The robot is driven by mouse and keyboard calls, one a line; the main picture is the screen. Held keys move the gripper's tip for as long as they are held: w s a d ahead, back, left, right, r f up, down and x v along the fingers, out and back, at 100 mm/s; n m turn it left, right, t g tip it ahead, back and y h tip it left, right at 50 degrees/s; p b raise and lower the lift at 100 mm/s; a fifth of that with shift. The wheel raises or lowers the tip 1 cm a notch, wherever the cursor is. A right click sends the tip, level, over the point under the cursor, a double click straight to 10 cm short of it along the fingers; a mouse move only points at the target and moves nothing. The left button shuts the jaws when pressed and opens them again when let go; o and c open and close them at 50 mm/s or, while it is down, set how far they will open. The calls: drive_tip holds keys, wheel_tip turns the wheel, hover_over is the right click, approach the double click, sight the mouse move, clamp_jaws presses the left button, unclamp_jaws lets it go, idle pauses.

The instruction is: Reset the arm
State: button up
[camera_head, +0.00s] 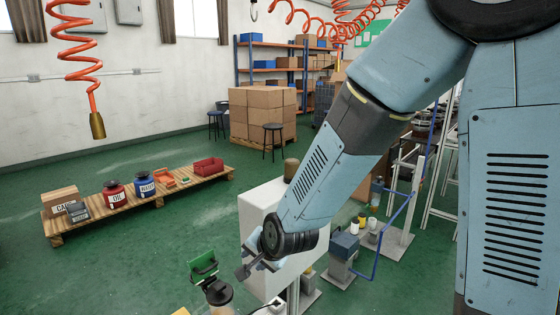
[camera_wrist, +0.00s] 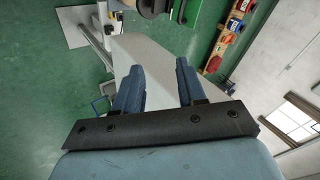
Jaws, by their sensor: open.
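My arm reaches down from the upper right in the head view. My gripper (camera_head: 262,262) is at its end, in front of a white cabinet-like box (camera_head: 262,208). In the wrist view my gripper (camera_wrist: 160,82) shows two blue fingers spread apart with nothing between them. The pale top of the white box (camera_wrist: 160,62) lies beyond the fingers. I cannot tell whether the fingers touch it.
A green-lidded item (camera_head: 203,268) and a dark-topped container (camera_head: 217,294) stand left of my gripper. A wooden pallet (camera_head: 150,206) holds red and blue cans and bins. Orange coiled hoses (camera_head: 75,50) hang above.

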drive_tip(key=s+d+r+n+h, duration=0.2)
drive_tip(key=s+d+r, duration=0.1)
drive_tip(key=d+r, duration=0.7)
drive_tip(key=s+d+r+n+h, duration=0.25)
drive_tip(key=d+r, duration=0.45)
drive_tip(key=d, duration=0.5)
drive_tip(key=s+d+r+g, duration=0.1)
drive_tip(key=s+d+r, duration=0.3)
drive_tip(key=s+d, duration=0.3)
drive_tip(key=shift+s+d+n, duration=0.3)
drive_tip(key=shift+s+n, duration=0.05)
drive_tip(key=shift+s, duration=0.65)
